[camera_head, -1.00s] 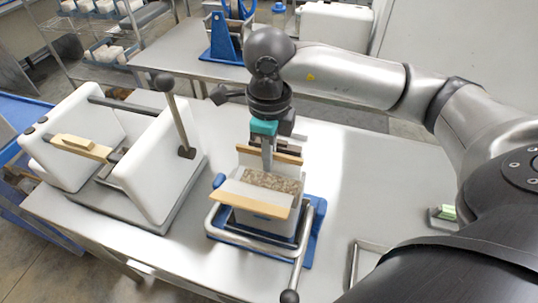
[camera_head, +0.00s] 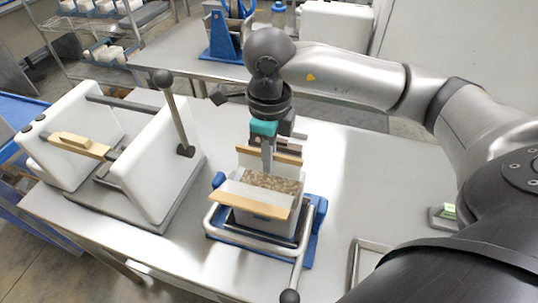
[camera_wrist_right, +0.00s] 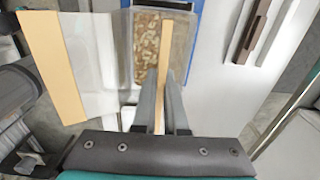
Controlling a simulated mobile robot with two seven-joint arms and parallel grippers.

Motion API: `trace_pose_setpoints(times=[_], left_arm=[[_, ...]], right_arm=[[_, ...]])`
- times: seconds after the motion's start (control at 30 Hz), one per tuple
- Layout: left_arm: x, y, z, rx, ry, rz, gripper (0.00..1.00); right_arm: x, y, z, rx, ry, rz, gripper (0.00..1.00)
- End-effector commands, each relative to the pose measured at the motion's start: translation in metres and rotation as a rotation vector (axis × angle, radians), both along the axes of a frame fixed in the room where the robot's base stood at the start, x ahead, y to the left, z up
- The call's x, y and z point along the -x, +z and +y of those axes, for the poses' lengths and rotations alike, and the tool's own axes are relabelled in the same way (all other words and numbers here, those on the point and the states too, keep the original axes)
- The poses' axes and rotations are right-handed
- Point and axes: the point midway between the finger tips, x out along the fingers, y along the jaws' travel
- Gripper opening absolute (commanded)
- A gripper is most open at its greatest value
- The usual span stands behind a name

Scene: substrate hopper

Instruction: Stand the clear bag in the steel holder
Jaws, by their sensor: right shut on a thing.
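The clear bag (camera_wrist_right: 103,60) has a tan strip along each of two opposite edges, and brown, chip-like substrate (camera_head: 270,182) shows between them. In the head view the bag sits at the blue-based stand (camera_head: 312,230) with a bent steel bar (camera_head: 250,240) in front. The near tan strip (camera_head: 250,200) slants outward and the far strip (camera_head: 288,157) stands behind the substrate. My right gripper (camera_wrist_right: 165,105) points down and is shut on the far strip. I cannot tell how the bag's bottom rests. A steel frame (camera_head: 356,262), possibly the steel holder, lies partly hidden at lower right. My left gripper is not in view.
A white twin-panel machine (camera_head: 155,170) with an upright lever stands left on the table. A small device with a green top (camera_head: 448,211) lies at right. A blue-framed wheel device (camera_head: 228,40) stands on the back table. Bare table (camera_head: 350,170) lies right of the stand.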

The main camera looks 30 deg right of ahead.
Motion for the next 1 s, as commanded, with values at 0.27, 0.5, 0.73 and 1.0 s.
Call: trace_pose_setpoints(times=[0.27,0.5,0.73,1.0], left_arm=[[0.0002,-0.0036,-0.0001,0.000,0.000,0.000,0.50],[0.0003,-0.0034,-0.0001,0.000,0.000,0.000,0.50],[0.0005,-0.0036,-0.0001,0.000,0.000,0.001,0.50],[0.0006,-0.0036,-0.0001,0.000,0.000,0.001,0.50]], right_arm=[[-0.0014,-0.0013,0.0000,-0.002,0.000,-0.007,0.00],[-0.0011,-0.0016,0.0000,-0.001,0.000,-0.004,0.24],[-0.0004,-0.0026,0.0000,-0.001,0.000,-0.002,0.45],[0.0004,-0.0012,0.0000,0.001,0.000,0.002,0.45]])
